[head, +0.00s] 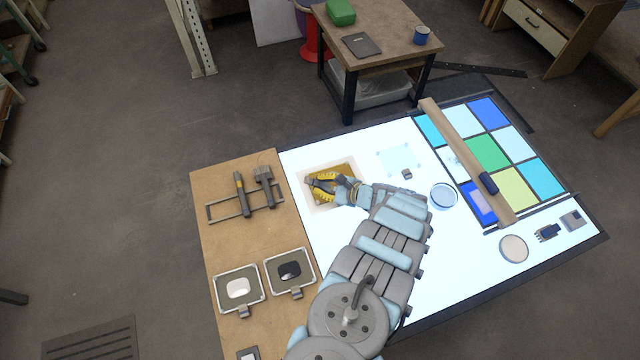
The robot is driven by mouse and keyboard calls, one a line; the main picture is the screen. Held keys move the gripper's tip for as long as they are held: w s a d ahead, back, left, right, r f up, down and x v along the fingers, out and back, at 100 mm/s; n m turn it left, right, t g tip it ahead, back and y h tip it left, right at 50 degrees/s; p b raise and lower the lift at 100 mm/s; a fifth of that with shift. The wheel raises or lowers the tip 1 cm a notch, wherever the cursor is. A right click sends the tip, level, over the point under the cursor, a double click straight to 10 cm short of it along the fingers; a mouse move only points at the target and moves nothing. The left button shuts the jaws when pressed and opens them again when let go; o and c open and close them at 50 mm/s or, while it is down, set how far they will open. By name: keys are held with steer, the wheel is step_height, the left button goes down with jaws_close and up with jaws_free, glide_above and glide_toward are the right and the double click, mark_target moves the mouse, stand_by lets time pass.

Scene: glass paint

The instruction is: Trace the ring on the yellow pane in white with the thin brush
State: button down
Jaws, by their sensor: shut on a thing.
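The yellow pane (345,168) lies on the lit white table, left of its middle, mostly covered by my gripper. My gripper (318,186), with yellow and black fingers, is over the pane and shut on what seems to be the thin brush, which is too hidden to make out. The ring on the pane cannot be seen from here. White paint (238,288) sits in a square tray on the wooden board at the left. A brush rack (215,212) on the board holds a narrow dark tool (241,194) and a wide flat brush (264,178).
A tray of black paint (290,269) stands beside the white one. A wooden bar (455,140) lies along the coloured glass panel (485,153) at the right. Round glass discs (443,196) (514,249) and a small grey block (406,174) lie on the lit table.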

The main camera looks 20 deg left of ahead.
steer(key=shift+r+p, duration=2.15)
steer(key=shift+r, duration=0.45)
steer(key=shift+f, duration=0.1)
